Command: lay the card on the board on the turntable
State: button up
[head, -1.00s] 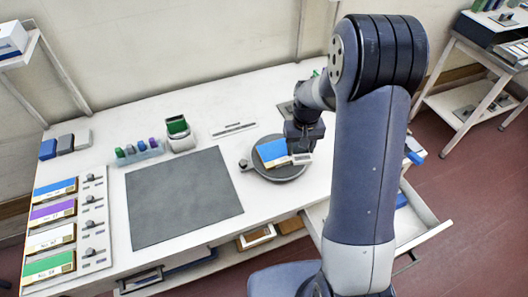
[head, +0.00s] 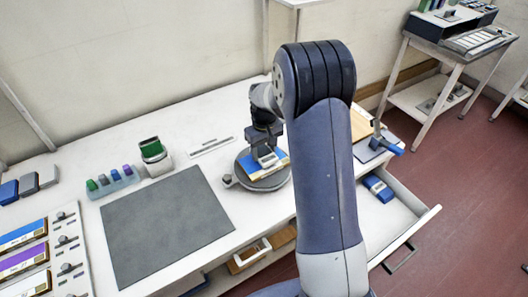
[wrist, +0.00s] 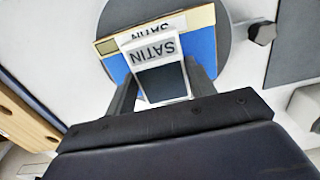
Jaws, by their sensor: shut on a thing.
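The card (head: 267,159) is a small white piece with a dark panel and the word SATIN, which reads upside down in the wrist view (wrist: 150,52). My gripper (head: 265,148) is shut on it, one finger on each side in the wrist view (wrist: 162,84). The card is over the board (head: 250,166), a blue panel with a tan edge strip and its own SATIN label, partly hidden by the card. The board lies on the round grey turntable (head: 244,182). I cannot tell whether the card touches the board.
A knob (head: 227,180) sticks out at the turntable's left. A dark grey mat (head: 165,225) lies to the left, near a rack of coloured pieces (head: 112,184). An open drawer (head: 400,213) holding a blue item is at the right. The white table behind the turntable is mostly clear.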

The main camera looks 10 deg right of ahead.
aim_at(264, 153)
jog(key=shift+f, duration=0.85)
jog(key=shift+f, duration=0.2)
jog(key=o, duration=1)
jog(key=shift+r, duration=0.1)
jog(key=shift+c, duration=0.2)
notch_tip(264, 153, up, 12)
jog(key=b, duration=0.1)
jog(key=shift+r, duration=0.15)
jog(key=shift+o, duration=0.3)
